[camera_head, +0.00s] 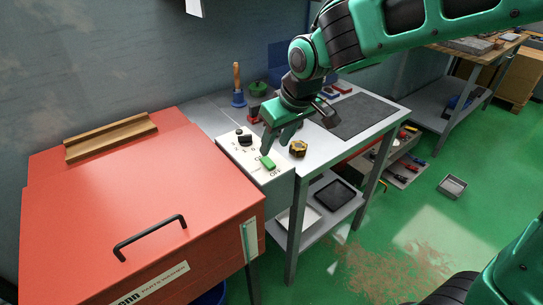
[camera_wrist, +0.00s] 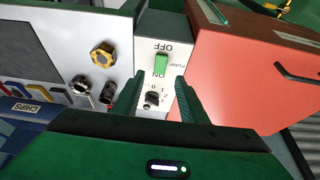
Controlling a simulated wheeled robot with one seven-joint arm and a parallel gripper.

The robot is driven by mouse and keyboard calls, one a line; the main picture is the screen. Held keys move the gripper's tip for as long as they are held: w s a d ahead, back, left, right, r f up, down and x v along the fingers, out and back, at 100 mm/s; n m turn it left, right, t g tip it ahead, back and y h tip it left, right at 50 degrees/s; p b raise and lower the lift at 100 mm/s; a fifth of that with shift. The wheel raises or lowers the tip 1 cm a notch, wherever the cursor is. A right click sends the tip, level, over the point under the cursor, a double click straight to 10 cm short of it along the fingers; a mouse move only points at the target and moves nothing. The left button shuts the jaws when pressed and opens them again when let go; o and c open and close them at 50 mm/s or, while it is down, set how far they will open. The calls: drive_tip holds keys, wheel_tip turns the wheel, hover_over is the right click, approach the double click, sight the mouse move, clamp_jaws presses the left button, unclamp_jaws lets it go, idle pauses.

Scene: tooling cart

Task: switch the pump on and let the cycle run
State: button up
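The pump switch (camera_head: 268,163) is a green rocker on a white control box (camera_head: 249,155) at the red washer's right side. In the wrist view the switch (camera_wrist: 161,63) lies between the words OFF and ON, with PUMP beside it; which way it is tipped I cannot tell. A black dial (camera_head: 245,139) marked with numbers sits on the same box; it also shows in the wrist view (camera_wrist: 152,100). My gripper (camera_head: 273,147) is above the box by the switch. In the wrist view its two fingers (camera_wrist: 159,82) stand apart with nothing between them.
The red washer (camera_head: 100,210) has its lid down, with a black handle (camera_head: 150,237) and a wooden tray (camera_head: 111,136) on top. A brass hex part (camera_head: 298,148) sits on the bench right of the switch. A grey mat (camera_head: 362,117) and several small items lie behind.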

sight(268, 161)
drive_tip(key=x, duration=0.7)
drive_tip(key=shift+f, duration=0.15)
clamp_jaws()
